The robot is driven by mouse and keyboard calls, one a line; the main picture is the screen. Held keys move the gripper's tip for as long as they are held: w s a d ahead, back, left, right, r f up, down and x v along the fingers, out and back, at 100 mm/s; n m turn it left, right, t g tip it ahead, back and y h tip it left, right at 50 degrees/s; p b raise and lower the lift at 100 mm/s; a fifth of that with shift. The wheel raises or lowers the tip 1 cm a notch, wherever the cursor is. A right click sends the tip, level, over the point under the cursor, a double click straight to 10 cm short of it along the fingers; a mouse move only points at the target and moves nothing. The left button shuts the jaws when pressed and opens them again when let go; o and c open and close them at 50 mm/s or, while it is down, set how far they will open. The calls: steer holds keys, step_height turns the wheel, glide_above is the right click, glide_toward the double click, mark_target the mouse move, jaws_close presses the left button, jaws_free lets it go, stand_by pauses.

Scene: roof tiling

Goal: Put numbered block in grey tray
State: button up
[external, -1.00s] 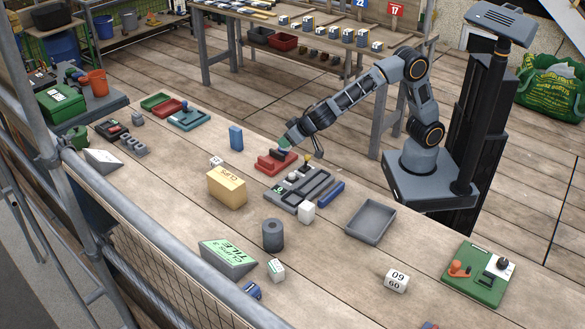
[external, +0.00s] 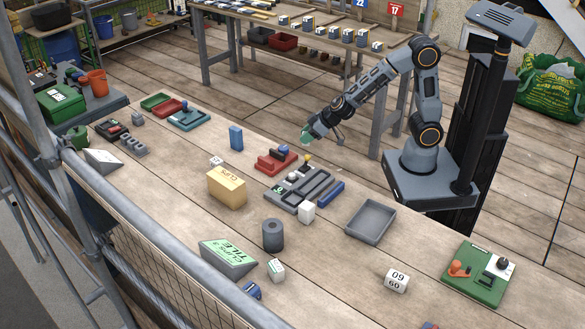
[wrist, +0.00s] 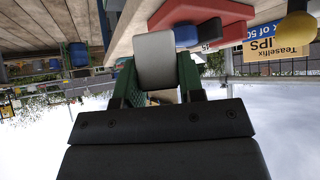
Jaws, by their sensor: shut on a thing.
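My gripper (external: 308,136) is raised above the far side of the bench, behind the red holder. In the wrist view its green fingers (wrist: 155,85) are shut on a light grey-white block (wrist: 155,62). No number shows on the block's visible face. In the external view the fingers mostly hide it. The grey tray (external: 349,233) lies empty on the bench, right of the middle. A white block marked 60 (external: 397,281) lies on the bench in front of and right of the tray, apart from my gripper.
The red holder (external: 276,162) and a grey compartment tray (external: 285,202) stand below and near my gripper. A white cube (external: 307,212) and blue bar (external: 329,194) are beside that tray. A yellow box (external: 227,188) and grey cylinder (external: 273,236) stand further left.

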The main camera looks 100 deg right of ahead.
steer(key=s+a+r+n+g+y+p, duration=0.1)
steer(key=s+a+r+n+y, duration=0.15)
steer(key=a, duration=0.45)
steer(key=s+a+r+n+y, duration=0.2)
steer(key=s+a+n+y, duration=0.15)
steer(key=a, duration=0.25)
steer(key=s+a+r+n+g+y+p, duration=0.1)
steer(key=s+a+r+n+y, duration=0.1)
steer(key=a+n, duration=0.35)
steer(key=s+a+r+n+g+y+p, duration=0.1)
steer(key=s+a+n+g, duration=0.3)
steer(key=s, duration=0.5)
steer(key=s+a+r+n+g+y+p, duration=0.1)
steer(key=s+a+n+g+y, duration=0.1)
steer(key=s+a+n, duration=0.35)
steer(key=p, duration=0.3)
glide_above(371, 224)
steer(key=shift+m+g, duration=0.4)
steer(key=f, duration=0.9)
steer(key=shift+s+d, duration=0.15)
steer(key=shift+d, duration=0.1)
steer(key=shift+a+f, duration=0.15)
steer(key=shift+f, duration=0.2)
steer(key=shift+w+f+b, duration=0.2)
steer(key=shift+f+b, duration=0.45)
steer(key=shift+f, duration=0.85)
